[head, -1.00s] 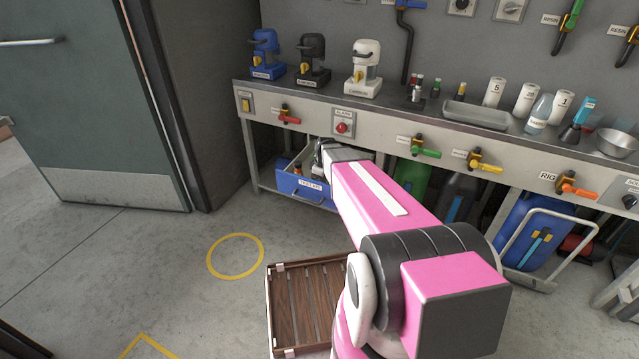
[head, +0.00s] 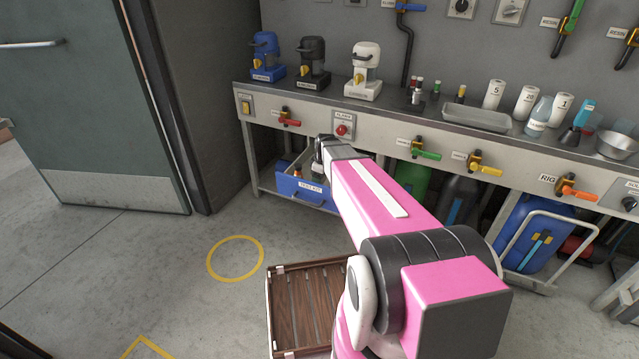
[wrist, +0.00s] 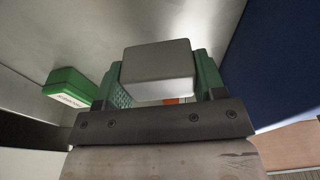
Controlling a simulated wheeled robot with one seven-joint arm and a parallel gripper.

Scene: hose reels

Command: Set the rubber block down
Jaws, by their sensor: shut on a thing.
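My gripper (wrist: 160,84) has green fingers that are shut on a grey rubber block (wrist: 157,60) in the wrist view. The block sits between the fingertips, with a pale metal surface behind it and a blue wall to its right. In the head view my gripper (head: 322,150) is at the far end of my pink arm, by the open blue test kit drawer (head: 300,196) under the bench. The block cannot be made out in the head view.
A green labelled box (wrist: 70,90) lies left of my gripper in the wrist view. The workbench (head: 390,124) edge, with valves, runs close to the arm. The floor around the yellow circle (head: 235,237) is clear.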

